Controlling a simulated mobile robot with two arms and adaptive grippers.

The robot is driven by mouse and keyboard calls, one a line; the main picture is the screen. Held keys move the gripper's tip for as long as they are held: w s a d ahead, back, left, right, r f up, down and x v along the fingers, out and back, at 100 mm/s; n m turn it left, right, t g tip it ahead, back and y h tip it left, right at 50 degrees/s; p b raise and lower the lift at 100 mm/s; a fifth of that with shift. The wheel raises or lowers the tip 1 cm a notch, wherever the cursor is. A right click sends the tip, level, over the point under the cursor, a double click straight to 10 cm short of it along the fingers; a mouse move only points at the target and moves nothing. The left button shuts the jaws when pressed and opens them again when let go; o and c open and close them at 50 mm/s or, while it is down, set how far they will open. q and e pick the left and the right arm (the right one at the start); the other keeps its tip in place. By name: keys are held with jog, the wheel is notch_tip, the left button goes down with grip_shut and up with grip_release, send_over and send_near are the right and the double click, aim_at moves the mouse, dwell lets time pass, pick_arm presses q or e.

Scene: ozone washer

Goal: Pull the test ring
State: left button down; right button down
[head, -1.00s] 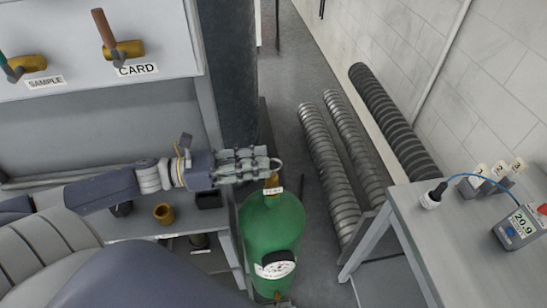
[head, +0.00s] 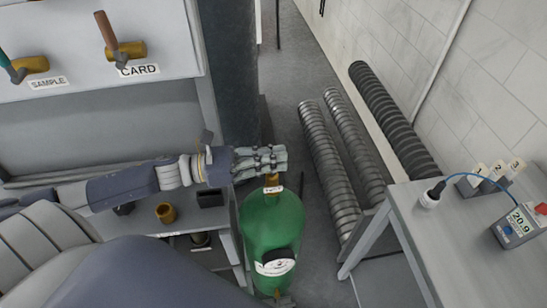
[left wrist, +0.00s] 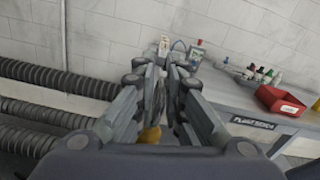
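A green gas cylinder (head: 272,225) stands upright in the lower middle of the head view, with a brass valve (head: 273,181) and a small white label on top. My left gripper (head: 284,160) is directly over the valve top, fingers pointing right. The test ring is hidden by the fingers now. In the left wrist view the fingers (left wrist: 166,72) reach forward with a narrow gap between them, and yellow brass (left wrist: 151,133) shows below. I cannot tell whether they touch the ring. My right gripper is not in view.
A bench (head: 458,250) at right holds a gas meter (head: 515,227) and numbered pieces. Ribbed hoses (head: 325,160) lie along the wall. A panel with handles labelled SAMPLE and CARD (head: 128,49) is upper left. A red bin (left wrist: 280,103) stands on the bench.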

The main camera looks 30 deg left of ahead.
pick_arm(q)
jog(key=shift+s, duration=0.1)
jog(key=shift+r+p, duration=0.55)
jog(key=shift+r, duration=0.4)
jog(key=c, duration=1.9)
grip_release()
jog(key=shift+o, duration=0.7)
jog(key=shift+s+d, duration=0.1)
jog(key=shift+s+a+f, duration=0.1)
jog(key=shift+s+a, duration=0.1)
jog(key=shift+a, duration=0.35)
jog(key=v, duration=1.1)
